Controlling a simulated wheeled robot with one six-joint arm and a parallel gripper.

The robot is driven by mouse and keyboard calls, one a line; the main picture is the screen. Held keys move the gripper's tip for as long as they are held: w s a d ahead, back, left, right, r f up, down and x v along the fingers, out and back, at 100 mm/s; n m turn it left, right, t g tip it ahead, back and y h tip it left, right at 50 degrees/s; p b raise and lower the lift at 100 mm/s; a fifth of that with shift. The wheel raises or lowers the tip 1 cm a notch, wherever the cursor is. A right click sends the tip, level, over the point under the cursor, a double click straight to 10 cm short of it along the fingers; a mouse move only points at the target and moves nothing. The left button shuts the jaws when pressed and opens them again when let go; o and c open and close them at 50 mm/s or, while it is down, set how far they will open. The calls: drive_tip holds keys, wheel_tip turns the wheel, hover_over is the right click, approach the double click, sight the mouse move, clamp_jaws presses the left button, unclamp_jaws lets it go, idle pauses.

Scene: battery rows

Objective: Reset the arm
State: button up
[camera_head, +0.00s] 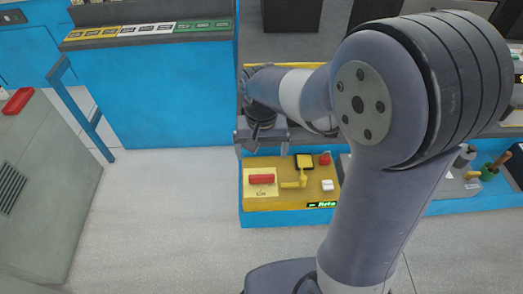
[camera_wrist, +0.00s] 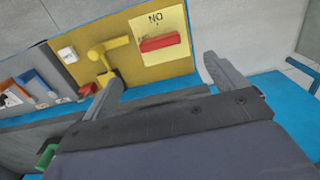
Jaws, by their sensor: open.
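My arm reaches across the right half of the head view, bent at the elbow. My gripper (camera_head: 262,133) hangs over the back edge of a yellow control panel, apart from it. In the wrist view its two fingers are spread with nothing between them (camera_wrist: 164,72). The yellow panel (camera_head: 258,203) carries a red bar (camera_head: 262,179) on a pale card, a yellow lever (camera_head: 295,183) and a white switch (camera_head: 327,185). The wrist view also shows the red bar (camera_wrist: 159,43), yellow lever (camera_wrist: 108,52) and white switch (camera_wrist: 67,54).
A blue counter (camera_head: 160,95) with a row of yellow, white and green cells (camera_head: 150,29) stands at the back left. A grey cabinet (camera_head: 45,190) is at the left. A grey work surface with tools lies right of the panel, partly behind my arm. The floor (camera_head: 165,215) between is clear.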

sight(262, 176)
drive_tip(key=shift+f, duration=0.1)
wheel_tip(262, 176, down, 11)
drive_tip(key=shift+r, duration=0.2)
idle(0.5)
